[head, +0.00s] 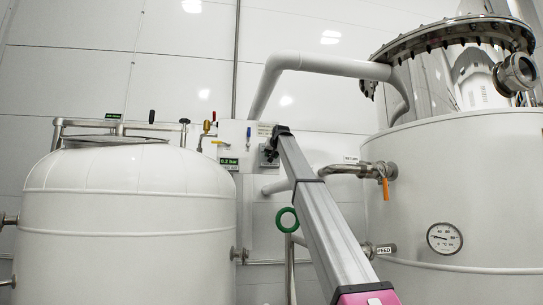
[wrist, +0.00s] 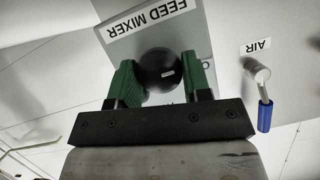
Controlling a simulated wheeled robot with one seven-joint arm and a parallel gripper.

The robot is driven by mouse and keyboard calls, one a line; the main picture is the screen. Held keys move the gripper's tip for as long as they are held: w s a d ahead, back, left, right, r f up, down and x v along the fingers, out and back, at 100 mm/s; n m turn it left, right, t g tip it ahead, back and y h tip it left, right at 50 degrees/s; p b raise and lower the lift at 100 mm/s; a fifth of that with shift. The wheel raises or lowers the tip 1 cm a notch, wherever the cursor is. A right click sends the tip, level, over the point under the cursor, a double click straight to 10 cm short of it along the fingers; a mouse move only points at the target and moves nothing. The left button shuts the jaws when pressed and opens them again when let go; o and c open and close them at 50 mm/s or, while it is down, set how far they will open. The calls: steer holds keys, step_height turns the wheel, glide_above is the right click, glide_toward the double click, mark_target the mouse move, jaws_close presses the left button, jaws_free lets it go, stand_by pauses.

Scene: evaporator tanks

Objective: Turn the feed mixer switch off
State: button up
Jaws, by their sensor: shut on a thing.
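The feed mixer switch (wrist: 157,66) is a round black knob with a small pale mark on its face, on a grey panel (wrist: 221,25) in the wrist view. A white "FEED MIXER" label (wrist: 150,17) sits beside it, upside down in this view. My gripper (wrist: 159,76) has its two green fingers on either side of the knob and is shut on it. In the head view, my gripper (head: 270,150) is at the wall panel between the two tanks; the knob itself cannot be made out there.
A blue-handled air valve (wrist: 264,112) is right of my gripper in the wrist view. A white tank (head: 130,205) stands left in the head view, a larger tank (head: 490,190) right. A pipe (head: 330,65) crosses above my arm. An orange-handled valve (head: 384,185) is nearby.

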stand_by(0.3)
steer(key=o, duration=0.9)
steer(key=v, duration=1.1)
